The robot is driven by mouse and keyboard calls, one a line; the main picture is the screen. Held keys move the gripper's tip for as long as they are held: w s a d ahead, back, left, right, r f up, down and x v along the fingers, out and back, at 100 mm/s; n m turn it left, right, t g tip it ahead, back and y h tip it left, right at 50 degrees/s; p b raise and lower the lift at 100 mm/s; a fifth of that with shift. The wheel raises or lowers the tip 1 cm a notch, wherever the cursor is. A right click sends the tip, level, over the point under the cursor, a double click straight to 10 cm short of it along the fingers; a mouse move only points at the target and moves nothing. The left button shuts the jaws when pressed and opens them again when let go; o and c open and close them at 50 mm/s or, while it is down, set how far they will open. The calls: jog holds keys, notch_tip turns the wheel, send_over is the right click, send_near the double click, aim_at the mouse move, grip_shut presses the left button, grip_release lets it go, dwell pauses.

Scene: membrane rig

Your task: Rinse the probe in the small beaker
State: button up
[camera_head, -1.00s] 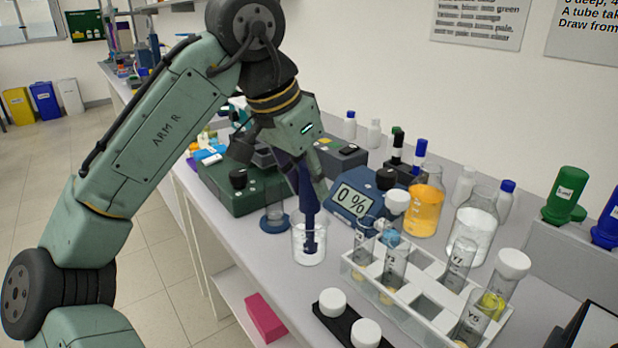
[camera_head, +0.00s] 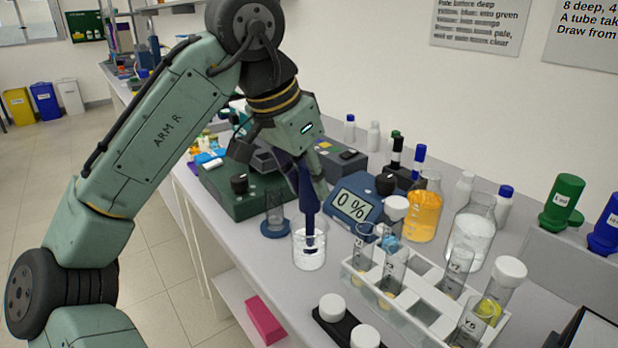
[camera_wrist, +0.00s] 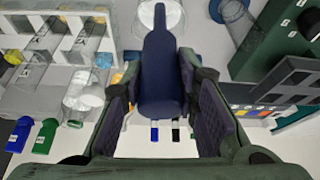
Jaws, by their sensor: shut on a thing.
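The probe (camera_head: 309,199) is dark blue and upright, and its tip is inside the small beaker (camera_head: 309,257). The beaker is clear glass, stands on the bench and holds some clear liquid. My gripper (camera_head: 309,176) is shut on the upper part of the probe, above the beaker's rim. In the wrist view the probe (camera_wrist: 161,75) fills the gap between the two fingers, with part of the small beaker (camera_wrist: 163,13) behind its tip.
A white rack (camera_head: 420,300) with several tubes stands right of the beaker. A dark holder with white caps (camera_head: 335,308) lies in front. An orange flask (camera_head: 424,212) and a clear flask (camera_head: 470,232) stand behind the rack. A blue round stand (camera_head: 275,229) is close on the left.

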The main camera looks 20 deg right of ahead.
notch_tip(320, 180, up, 9)
jog(key=p, duration=0.7)
jog(key=shift+f+p, duration=0.2)
jog(key=shift+p, duration=0.1)
jog(key=shift+f, duration=0.1)
